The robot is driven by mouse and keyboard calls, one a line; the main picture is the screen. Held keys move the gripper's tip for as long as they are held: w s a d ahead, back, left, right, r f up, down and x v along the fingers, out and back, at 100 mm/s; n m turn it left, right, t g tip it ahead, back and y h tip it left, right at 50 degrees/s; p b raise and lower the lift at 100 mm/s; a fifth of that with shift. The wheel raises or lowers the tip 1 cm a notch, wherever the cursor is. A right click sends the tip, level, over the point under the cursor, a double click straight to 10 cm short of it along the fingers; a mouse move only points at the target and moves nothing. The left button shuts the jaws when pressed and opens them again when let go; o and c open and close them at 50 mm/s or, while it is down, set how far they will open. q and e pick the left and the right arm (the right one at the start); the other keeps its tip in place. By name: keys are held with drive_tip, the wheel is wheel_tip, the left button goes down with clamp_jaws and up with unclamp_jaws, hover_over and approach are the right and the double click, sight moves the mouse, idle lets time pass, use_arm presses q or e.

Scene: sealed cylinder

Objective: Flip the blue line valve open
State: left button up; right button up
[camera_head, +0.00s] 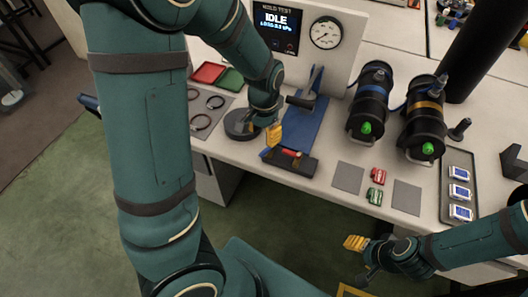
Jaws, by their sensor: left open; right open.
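My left gripper (273,136), with yellow fingers, is open beside the fixture's left side; contact is unclear. My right gripper (355,243) is open and empty, off the bench's front edge.
A test panel (290,30) reads IDLE beside a round gauge (326,33). An orange-banded cylinder (425,110) stands right of the blue-banded one. Red and green small blocks (377,186) lie between grey pads. A tray of small screens (460,192) lies at right.

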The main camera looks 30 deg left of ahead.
sight(264, 152)
use_arm(q)
wheel_tip(264, 152, down, 8)
drive_tip(key=shift+b, duration=1.15)
clamp_jaws()
